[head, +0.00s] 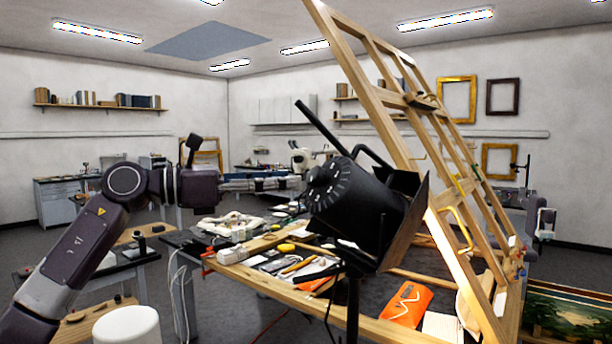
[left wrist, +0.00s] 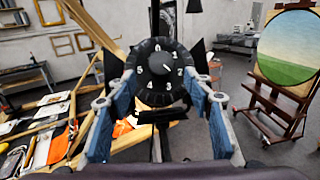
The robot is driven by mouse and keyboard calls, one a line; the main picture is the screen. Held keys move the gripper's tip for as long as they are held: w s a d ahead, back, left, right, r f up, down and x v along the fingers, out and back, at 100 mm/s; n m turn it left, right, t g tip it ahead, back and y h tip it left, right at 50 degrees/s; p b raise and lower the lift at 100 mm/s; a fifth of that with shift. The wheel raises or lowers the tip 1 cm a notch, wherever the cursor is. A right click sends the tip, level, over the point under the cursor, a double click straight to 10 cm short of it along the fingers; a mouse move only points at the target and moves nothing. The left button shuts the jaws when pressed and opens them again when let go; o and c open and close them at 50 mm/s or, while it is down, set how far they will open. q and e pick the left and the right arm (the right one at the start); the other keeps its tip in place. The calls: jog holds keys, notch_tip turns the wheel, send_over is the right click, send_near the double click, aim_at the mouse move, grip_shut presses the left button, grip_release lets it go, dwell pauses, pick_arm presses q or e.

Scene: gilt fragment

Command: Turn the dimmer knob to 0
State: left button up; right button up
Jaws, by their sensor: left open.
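The dimmer knob (left wrist: 161,66) is a black round knob at the middle of a black dial with white numerals, on the back of a black studio lamp (head: 365,211). In the head view the dial (head: 325,187) faces left towards my left gripper (head: 298,184). In the left wrist view my left gripper (left wrist: 160,78) is open, with one blue-padded finger on each side of the dial. My right gripper is not in view.
A wooden workbench (head: 375,327) with tools and an orange pouch (head: 407,304) lies below the lamp. A large slanted wooden frame (head: 440,130) rises behind it. A landscape painting on an easel (left wrist: 290,48) stands at the right in the wrist view.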

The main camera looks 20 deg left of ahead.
aim_at(309, 179)
pick_arm(q)
jog(key=p+x, duration=0.1)
jog(key=x, duration=0.3)
jog(key=shift+d+r, duration=0.1)
jog(key=shift+d, duration=0.1)
jog(key=shift+w+d+p, duration=0.2)
jog(key=shift+w+p, duration=0.05)
jog(key=shift+p, duration=0.05)
jog(key=shift+c, duration=0.3)
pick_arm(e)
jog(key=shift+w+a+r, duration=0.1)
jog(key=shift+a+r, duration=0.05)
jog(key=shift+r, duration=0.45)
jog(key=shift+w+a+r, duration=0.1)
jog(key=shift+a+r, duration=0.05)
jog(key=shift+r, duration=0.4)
pick_arm(q)
jog(key=c, duration=1.1)
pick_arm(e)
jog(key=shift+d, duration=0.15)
